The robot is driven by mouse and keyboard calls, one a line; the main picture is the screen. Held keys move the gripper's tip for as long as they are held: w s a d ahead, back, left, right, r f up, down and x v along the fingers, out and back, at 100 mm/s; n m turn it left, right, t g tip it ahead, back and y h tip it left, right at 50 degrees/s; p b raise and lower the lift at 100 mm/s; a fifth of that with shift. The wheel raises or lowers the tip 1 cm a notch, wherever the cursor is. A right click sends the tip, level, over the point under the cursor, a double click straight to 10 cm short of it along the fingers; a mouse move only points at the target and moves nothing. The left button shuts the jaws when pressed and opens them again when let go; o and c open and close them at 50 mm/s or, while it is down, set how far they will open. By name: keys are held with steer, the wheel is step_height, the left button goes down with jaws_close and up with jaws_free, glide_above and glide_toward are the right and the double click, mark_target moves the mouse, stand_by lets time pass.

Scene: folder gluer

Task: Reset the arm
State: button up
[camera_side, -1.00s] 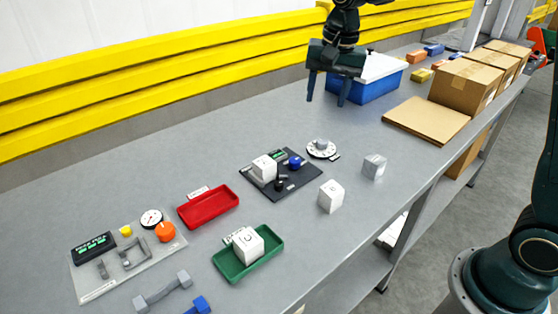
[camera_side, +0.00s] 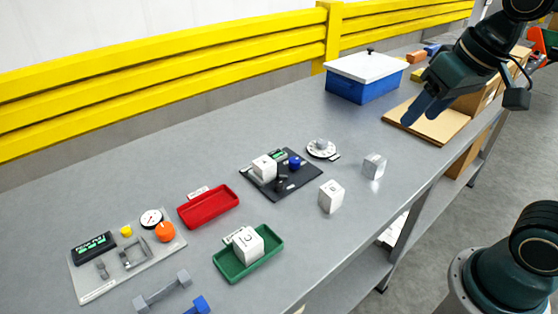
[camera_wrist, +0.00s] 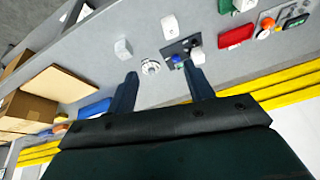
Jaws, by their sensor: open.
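My gripper (camera_side: 424,106) is open and empty, held in the air above the flat cardboard (camera_side: 436,122) at the right part of the bench. In the wrist view my gripper (camera_wrist: 160,84) shows two dark blue fingers spread apart with nothing between them but a distant view of the bench. My arm comes in from the upper right in the side view and hides part of the cardboard boxes.
The grey bench (camera_side: 120,190) holds a blue box with a white lid (camera_side: 362,78), a dial (camera_side: 321,148), a black panel (camera_side: 281,174), white cubes (camera_side: 331,196), a clear block (camera_side: 374,166), a red tray (camera_side: 208,207) and a green tray (camera_side: 262,262). Cardboard boxes (camera_side: 480,100) stand at right.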

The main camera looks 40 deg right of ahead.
steer(key=s+f+n+t, duration=0.1)
steer(key=s+f+n, duration=0.1)
steer(key=s, duration=0.4)
steer(key=shift+f, duration=0.2)
steer(key=shift+w, duration=0.15)
stand_by(2.3)
